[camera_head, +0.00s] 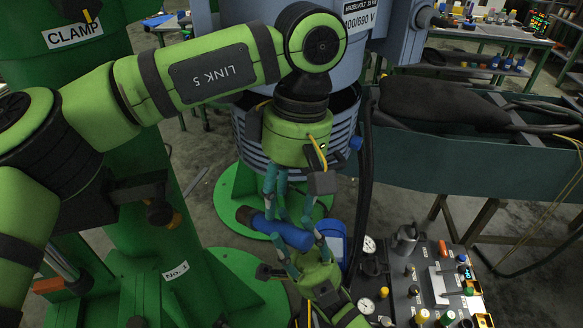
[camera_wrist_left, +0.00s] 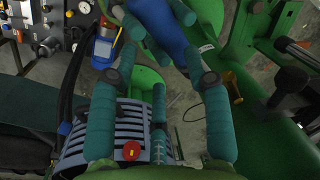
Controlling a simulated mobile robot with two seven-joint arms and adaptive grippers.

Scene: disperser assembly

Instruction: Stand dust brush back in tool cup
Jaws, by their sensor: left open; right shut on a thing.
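The dust brush (camera_head: 275,227) shows as a blue handle with a dark end, lying tilted between my grippers. My right gripper (camera_head: 300,240) is shut on it from the lower side. My left gripper (camera_head: 277,205) is open above the handle, its fingers pointing down. In the left wrist view the blue handle (camera_wrist_left: 157,22) lies beyond the open left fingers (camera_wrist_left: 160,85), with the right fingers around it. A blue cup (camera_head: 335,236), likely the tool cup, stands just right of the right gripper, partly hidden. It also shows in the left wrist view (camera_wrist_left: 105,42).
The large grey-blue machine vessel (camera_head: 345,130) stands close behind my left gripper, with a black hose (camera_head: 366,190) hanging beside it. A panel with gauges and knobs (camera_head: 425,280) is at lower right. A green column (camera_head: 140,220) stands at left.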

